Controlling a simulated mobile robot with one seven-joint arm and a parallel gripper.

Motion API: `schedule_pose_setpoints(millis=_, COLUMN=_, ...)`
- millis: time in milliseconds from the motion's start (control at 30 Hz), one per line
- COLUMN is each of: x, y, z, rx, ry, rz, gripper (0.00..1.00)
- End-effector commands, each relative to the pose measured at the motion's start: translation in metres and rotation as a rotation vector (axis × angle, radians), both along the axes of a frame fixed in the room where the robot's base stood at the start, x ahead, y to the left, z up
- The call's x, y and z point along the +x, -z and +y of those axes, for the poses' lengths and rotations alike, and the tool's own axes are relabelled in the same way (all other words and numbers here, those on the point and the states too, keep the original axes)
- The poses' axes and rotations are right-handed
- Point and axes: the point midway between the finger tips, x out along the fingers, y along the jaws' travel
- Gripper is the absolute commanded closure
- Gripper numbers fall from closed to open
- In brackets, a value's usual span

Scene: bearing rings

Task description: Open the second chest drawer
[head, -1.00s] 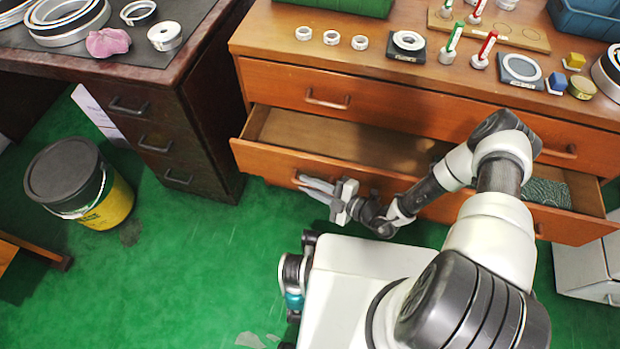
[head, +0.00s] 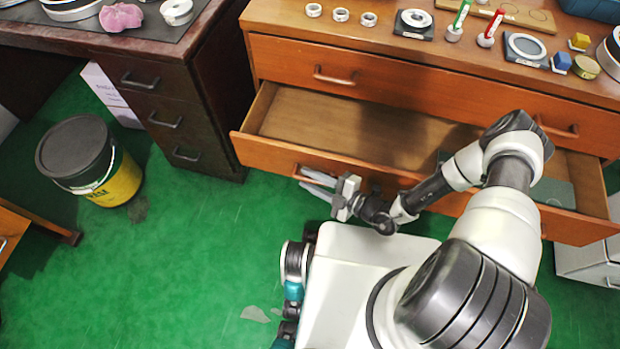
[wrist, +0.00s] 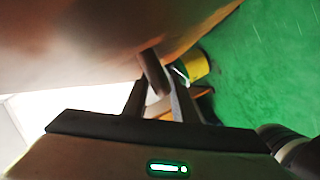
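The brown wooden chest (head: 420,75) stands at the back. Its second drawer (head: 330,125) is pulled well out, showing a mostly bare interior. The drawer's left handle (head: 303,170) is partly hidden by my gripper. My gripper (head: 308,180) is at that handle, low in front of the drawer front. In the wrist view the dark handle (wrist: 153,72) lies between the two fingers (wrist: 160,90), which look closed around it; the exact contact is hard to see. The top drawer (head: 400,80) above is shut.
A green item (head: 550,193) lies in the drawer's right end. Small rings (head: 341,15) and tools stand on the chest top. A dark desk (head: 170,75) is at left, with a yellow bucket (head: 115,180) before it. Green floor is free between bucket and my base.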

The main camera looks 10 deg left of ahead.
Motion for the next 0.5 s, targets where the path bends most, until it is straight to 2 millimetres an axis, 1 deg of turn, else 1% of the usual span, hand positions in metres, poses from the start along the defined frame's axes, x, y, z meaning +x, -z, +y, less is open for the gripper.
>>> schedule_pose_setpoints(millis=333, x=-0.001, y=-0.001, z=0.0, rx=0.002, ry=0.0, rz=0.0, gripper=0.67)
schedule_pose_setpoints(millis=433, x=-0.003, y=-0.003, z=-0.008, rx=0.001, ry=0.002, rz=0.001, gripper=0.67)
schedule_pose_setpoints(millis=500, x=-0.007, y=-0.006, z=-0.017, rx=0.001, ry=0.002, rz=0.0, gripper=0.67)
